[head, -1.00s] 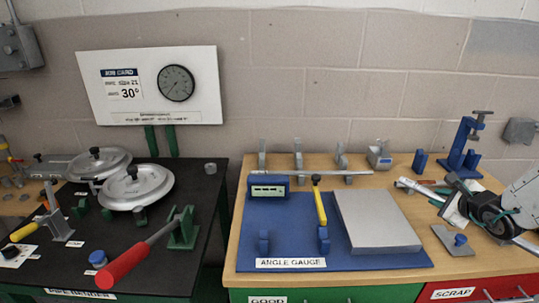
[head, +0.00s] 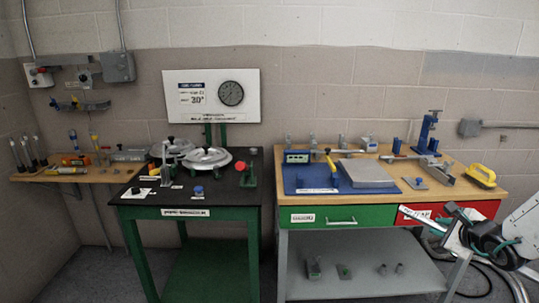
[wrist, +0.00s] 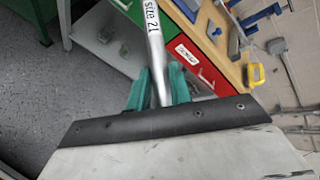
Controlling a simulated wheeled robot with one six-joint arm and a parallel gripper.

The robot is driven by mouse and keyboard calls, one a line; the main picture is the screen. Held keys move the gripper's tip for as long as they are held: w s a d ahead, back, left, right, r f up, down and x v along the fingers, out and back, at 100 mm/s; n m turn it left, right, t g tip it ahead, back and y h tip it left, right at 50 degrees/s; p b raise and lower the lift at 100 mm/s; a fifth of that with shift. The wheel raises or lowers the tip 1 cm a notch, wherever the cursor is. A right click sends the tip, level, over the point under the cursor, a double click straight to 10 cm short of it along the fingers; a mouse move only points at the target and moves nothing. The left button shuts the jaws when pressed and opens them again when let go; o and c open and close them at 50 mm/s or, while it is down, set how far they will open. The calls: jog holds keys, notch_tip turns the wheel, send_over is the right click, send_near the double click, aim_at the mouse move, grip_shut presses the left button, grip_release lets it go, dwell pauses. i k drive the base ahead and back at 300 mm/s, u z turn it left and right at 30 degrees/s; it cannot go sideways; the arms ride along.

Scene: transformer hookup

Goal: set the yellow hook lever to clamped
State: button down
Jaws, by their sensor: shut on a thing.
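A small yellow lever (head: 155,170) shows at the left of the black-topped pipe bender table (head: 140,194), near a white card; its setting is too small to tell. The bender's red handle (head: 240,166) points toward me. Another yellow lever (head: 331,164) stands on the blue angle gauge (head: 290,188). My gripper (wrist: 160,88) is shut on a grey tube (wrist: 155,40) marked "SIZE 21", its teal fingers on both sides. In the head view my gripper (head: 453,230) is at the right, in front of the red scrap drawer, far from the bender table.
The wooden bench (head: 470,190) carries a blue stand (head: 428,132) and a yellow-handled tool (head: 481,174). A grey shelf (head: 350,275) lies under it. A small wooden shelf (head: 70,177) is at the far left. The floor between the two tables shows little room.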

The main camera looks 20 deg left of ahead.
aim_at(155, 172)
jog(key=k, duration=0.65)
jog(key=u, duration=1.15)
jog(key=i, duration=0.2)
jog(key=u, duration=0.05)
